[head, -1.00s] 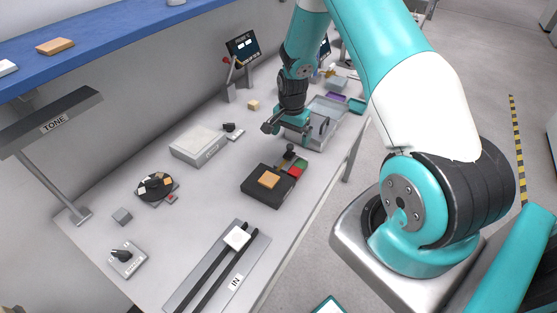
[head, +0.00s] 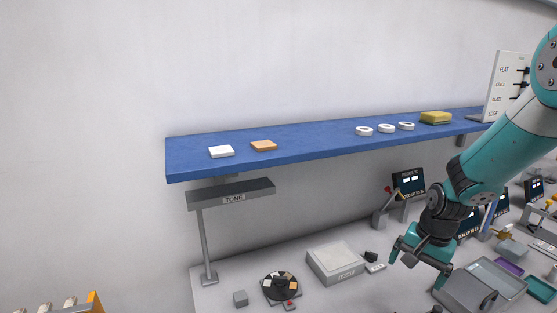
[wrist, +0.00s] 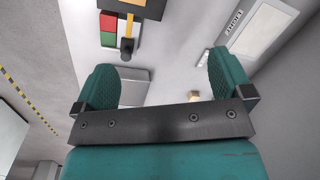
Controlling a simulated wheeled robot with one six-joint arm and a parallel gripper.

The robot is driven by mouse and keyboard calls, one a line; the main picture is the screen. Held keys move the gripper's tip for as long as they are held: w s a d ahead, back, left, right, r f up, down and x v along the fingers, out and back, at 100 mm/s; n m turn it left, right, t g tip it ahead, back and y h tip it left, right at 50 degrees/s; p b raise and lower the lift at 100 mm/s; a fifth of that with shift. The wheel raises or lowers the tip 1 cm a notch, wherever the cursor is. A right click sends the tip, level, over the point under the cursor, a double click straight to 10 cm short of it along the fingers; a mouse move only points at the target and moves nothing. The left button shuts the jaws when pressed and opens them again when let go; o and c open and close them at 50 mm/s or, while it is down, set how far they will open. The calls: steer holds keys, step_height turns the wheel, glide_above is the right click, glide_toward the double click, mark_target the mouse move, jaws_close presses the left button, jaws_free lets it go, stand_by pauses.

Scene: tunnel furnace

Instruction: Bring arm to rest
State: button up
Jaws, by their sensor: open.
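My gripper (head: 420,270) hangs over the bench at the right of the head view, between the white box and the grey tray. Its two teal fingers stand wide apart in the wrist view (wrist: 165,82), with nothing between them. My arm runs down from the upper right, bent at the elbow, with the gripper pointing downward.
The white box (head: 336,262) lies left of my gripper, and the grey tray (head: 466,291) lies to its right. The blue shelf (head: 310,146) runs along the wall behind. In the wrist view, red (wrist: 108,22) and green (wrist: 108,39) squares sit beside a black knob (wrist: 127,46).

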steer(key=s+a+r+n+y+b, duration=0.1)
steer(key=s+a+r+n, duration=0.3)
steer(key=s+a+r, duration=0.15)
steer(key=s+a+r+n+y+b, duration=0.1)
steer(key=s+a+r+n+b, duration=0.1)
steer(key=s+a+r+n, duration=0.4)
steer(key=s+a+n+y+b, duration=0.1)
steer(key=s+a+n, duration=0.5)
steer(key=s, duration=0.6)
steer(key=shift+s+a+r+g+b, duration=0.3)
steer(key=shift+s+a+r+b, duration=0.05)
steer(key=shift+a+r+b, duration=0.15)
